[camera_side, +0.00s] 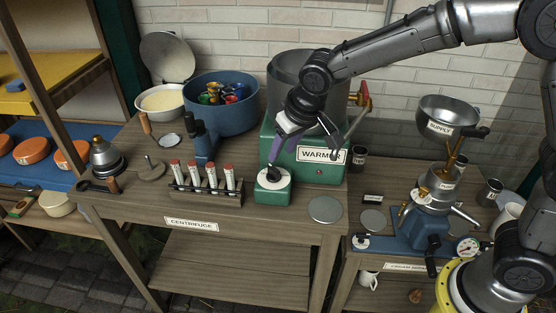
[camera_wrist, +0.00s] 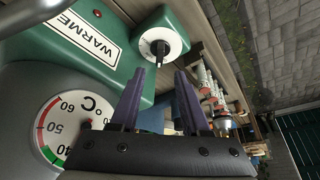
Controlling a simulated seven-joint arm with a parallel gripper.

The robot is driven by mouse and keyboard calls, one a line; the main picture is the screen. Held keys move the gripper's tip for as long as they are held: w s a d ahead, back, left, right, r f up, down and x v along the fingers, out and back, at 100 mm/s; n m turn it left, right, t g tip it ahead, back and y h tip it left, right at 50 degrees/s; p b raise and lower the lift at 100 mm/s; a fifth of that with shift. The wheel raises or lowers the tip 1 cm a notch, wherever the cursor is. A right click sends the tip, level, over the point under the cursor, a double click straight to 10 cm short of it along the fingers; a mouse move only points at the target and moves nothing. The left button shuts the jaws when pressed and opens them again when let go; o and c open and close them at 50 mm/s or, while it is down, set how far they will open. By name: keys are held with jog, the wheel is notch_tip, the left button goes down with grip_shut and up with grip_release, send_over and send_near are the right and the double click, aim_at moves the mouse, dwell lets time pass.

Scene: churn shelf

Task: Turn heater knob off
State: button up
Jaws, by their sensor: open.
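The heater knob (camera_side: 273,175) is a black knob on a white round dial, set on a small green box at the front left of the green warmer (camera_side: 312,172). In the wrist view the black knob (camera_wrist: 160,47) shows near the top centre, its bar pointing roughly up and down in the picture. My gripper (camera_side: 303,157) is open and empty, above and close to the knob, in front of the warmer's pot. In the wrist view the two purple fingers (camera_wrist: 161,73) point toward the knob, with a gap between them; they look apart from it. The dial's markings are too small to read.
A grey metal pot (camera_side: 290,75) sits on the warmer. A rack of red-capped tubes (camera_side: 206,184) stands left of the knob. A round metal disc (camera_side: 325,209) lies to its right. A temperature gauge (camera_wrist: 62,125) shows beside my fingers. A blue tub (camera_side: 222,117) is behind.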

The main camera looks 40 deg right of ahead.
jog(key=v, duration=0.5)
jog(key=shift+s+r, duration=0.1)
jog(key=shift+r, duration=0.3)
jog(key=s+d+r+m+t, duration=0.2)
jog(key=s+d+r, duration=0.7)
jog(key=s+d, duration=0.15)
jog(key=s+d+f+n, duration=0.1)
jog(key=s+f, duration=0.2)
jog(key=s, duration=0.5)
jog(key=s+d+f+g, duration=0.1)
jog(key=s+f, duration=0.3)
jog(key=s, duration=0.4)
jog(key=shift+d+f+n, duration=0.2)
jog(key=shift+d+n, duration=0.2)
jog(key=shift+d, duration=0.15)
